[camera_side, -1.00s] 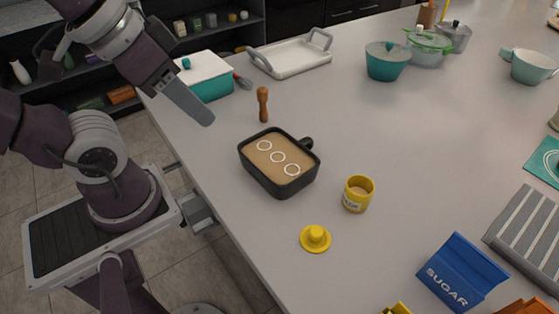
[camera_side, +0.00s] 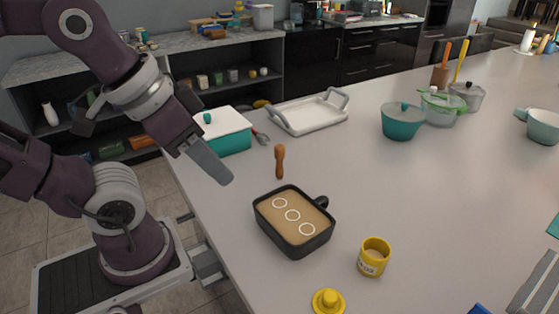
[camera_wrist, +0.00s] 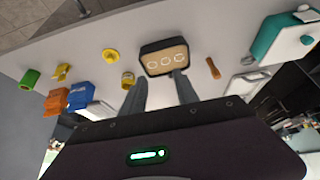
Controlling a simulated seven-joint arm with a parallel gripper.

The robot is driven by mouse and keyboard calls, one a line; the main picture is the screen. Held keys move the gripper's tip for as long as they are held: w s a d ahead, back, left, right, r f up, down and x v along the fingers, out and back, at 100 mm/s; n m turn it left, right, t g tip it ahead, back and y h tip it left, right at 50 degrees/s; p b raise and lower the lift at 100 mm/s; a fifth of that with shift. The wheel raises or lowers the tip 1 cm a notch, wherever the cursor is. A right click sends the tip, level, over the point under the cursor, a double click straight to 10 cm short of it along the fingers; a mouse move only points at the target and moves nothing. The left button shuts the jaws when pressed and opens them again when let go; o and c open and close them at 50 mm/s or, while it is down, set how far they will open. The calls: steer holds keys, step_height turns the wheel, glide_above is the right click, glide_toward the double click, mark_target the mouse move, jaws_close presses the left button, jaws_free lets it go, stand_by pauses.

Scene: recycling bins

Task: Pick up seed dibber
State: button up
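The seed dibber seems to be the brown wooden peg (camera_side: 279,161) standing upright on the counter, behind the black dish and right of my gripper. It also shows in the wrist view (camera_wrist: 213,68), to the right of the fingers. My gripper (camera_side: 222,178) is above the counter's left edge, pointing down and right, apart from the peg. In the wrist view its two fingers (camera_wrist: 160,90) are spread with nothing between them. The side view shows the fingers edge-on, one hiding the other.
A black dish (camera_side: 293,241) with three white rings is in front of the peg. A teal box with white lid (camera_side: 225,142) and a white tray (camera_side: 310,115) are behind. A yellow cup (camera_side: 374,257) and yellow lid (camera_side: 328,302) are in front.

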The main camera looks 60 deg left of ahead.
steer(key=o, duration=0.3)
steer(key=n+g, duration=0.6)
steer(key=n, duration=0.5)
glide_above(279, 158)
steer(key=f, duration=1.1)
steer(key=shift+w+a+f, duration=0.25)
steer(key=shift+a+f, duration=0.1)
steer(key=shift+a, duration=0.05)
steer(key=shift+n, duration=0.3)
steer(key=f, duration=0.7)
steer(key=shift+w+a+f, duration=0.25)
steer(key=shift+f, duration=0.1)
